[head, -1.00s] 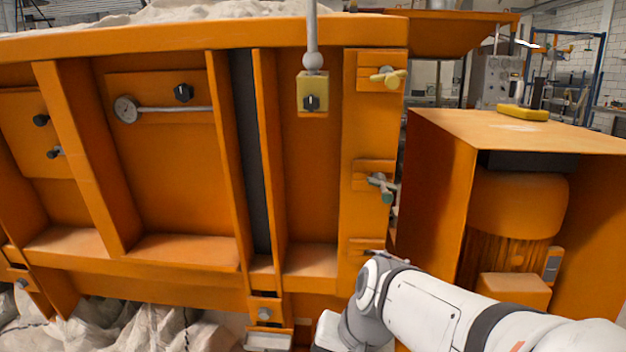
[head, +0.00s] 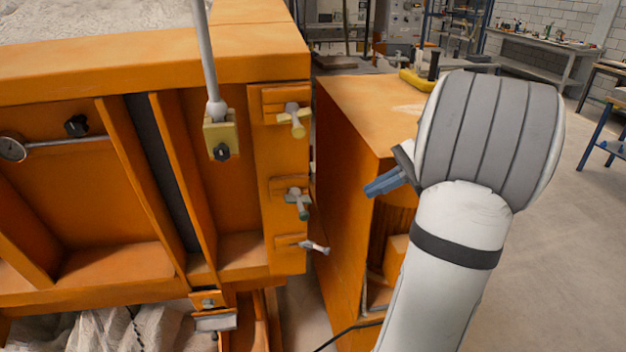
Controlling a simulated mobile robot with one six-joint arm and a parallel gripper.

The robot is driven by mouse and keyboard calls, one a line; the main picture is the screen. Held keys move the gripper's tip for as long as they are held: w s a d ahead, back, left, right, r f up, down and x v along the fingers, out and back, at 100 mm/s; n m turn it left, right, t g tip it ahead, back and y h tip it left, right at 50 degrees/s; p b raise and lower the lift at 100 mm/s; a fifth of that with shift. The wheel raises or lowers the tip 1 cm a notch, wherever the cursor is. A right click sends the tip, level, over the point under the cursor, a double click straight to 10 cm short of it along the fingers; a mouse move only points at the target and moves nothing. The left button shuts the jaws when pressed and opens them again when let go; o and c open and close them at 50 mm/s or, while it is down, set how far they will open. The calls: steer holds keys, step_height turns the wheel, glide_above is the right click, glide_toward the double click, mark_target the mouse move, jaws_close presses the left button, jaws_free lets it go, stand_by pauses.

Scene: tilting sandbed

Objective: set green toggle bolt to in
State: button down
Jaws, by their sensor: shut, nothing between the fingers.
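The green toggle bolt (head: 300,201) is a grey metal bolt with a green-tipped cross handle. It sits at the middle bracket (head: 275,195) on the right end post of the orange sandbed and points outward, tilted slightly down. My gripper (head: 372,188) shows as blue fingers to the right of the bolt, in front of the orange cabinet and apart from the bolt. The fingers look shut and empty. My wrist hides part of the gripper.
A yellow toggle bolt (head: 295,120) sits above the green one, and a pale-tipped bolt (head: 315,247) sticks out to the right below. The orange cabinet (head: 345,190) stands close at the right. A grey rod (head: 206,55) rises at the left.

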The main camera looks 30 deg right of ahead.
steer(key=d+r, duration=0.2)
steer(key=p, duration=0.3)
glide_toward(298, 202)
steer(key=s+a+f, duration=0.1)
steer(key=a+f, duration=0.3)
steer(key=a, duration=0.1)
steer(key=shift+s+m+t, duration=0.3)
steer(key=shift+f, duration=0.1)
